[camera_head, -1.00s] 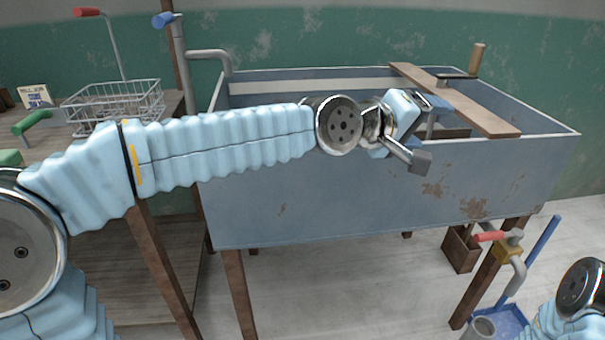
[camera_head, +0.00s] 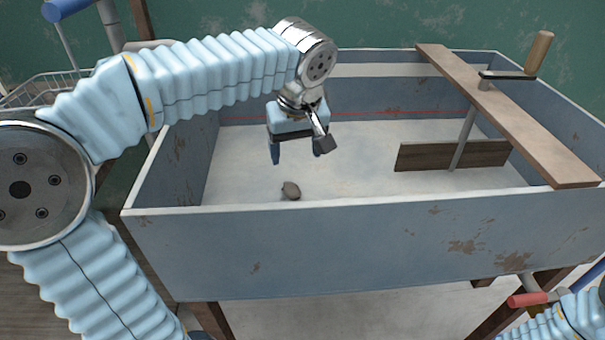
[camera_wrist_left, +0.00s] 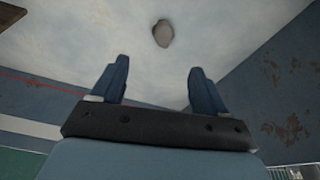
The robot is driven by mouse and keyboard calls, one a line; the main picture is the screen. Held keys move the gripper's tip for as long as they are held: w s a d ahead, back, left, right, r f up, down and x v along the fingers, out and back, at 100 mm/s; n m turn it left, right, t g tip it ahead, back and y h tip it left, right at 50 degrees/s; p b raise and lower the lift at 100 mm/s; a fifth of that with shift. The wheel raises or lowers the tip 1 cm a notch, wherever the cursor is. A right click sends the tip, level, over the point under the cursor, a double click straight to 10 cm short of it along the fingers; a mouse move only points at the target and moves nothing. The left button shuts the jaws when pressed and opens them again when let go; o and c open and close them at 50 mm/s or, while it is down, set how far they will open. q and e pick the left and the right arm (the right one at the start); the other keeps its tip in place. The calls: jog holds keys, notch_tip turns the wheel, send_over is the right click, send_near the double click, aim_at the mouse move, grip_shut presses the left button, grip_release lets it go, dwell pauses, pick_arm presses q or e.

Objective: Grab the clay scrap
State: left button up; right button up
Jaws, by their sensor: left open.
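The clay scrap (camera_head: 291,190) is a small grey-brown lump on the pale floor of the blue-grey trough (camera_head: 350,245), close to its near wall. It also shows in the left wrist view (camera_wrist_left: 163,33), beyond the fingertips and roughly between them. My left gripper (camera_head: 297,158) hangs inside the trough with its fingers pointing down, open and empty. Its two blue fingers show apart in the left wrist view (camera_wrist_left: 158,78). The scrap is apart from the fingers.
A wooden plank (camera_head: 510,115) lies across the trough's right side, with a wooden-handled rod (camera_head: 465,135) reaching down to a dark board (camera_head: 420,156) inside. Trough walls surround the left gripper. A wire basket (camera_head: 45,88) stands at the left.

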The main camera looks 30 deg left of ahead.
pick_arm(q)
send_over(292, 188)
jog(key=s+d, duration=0.1)
jog(key=f, duration=0.7)
jog(key=shift+s+f+b, duration=0.2)
jog(key=shift+b, duration=0.15)
jog(key=x, duration=0.6)
jog(key=shift+r, duration=0.1)
jog(key=c, duration=1.2)
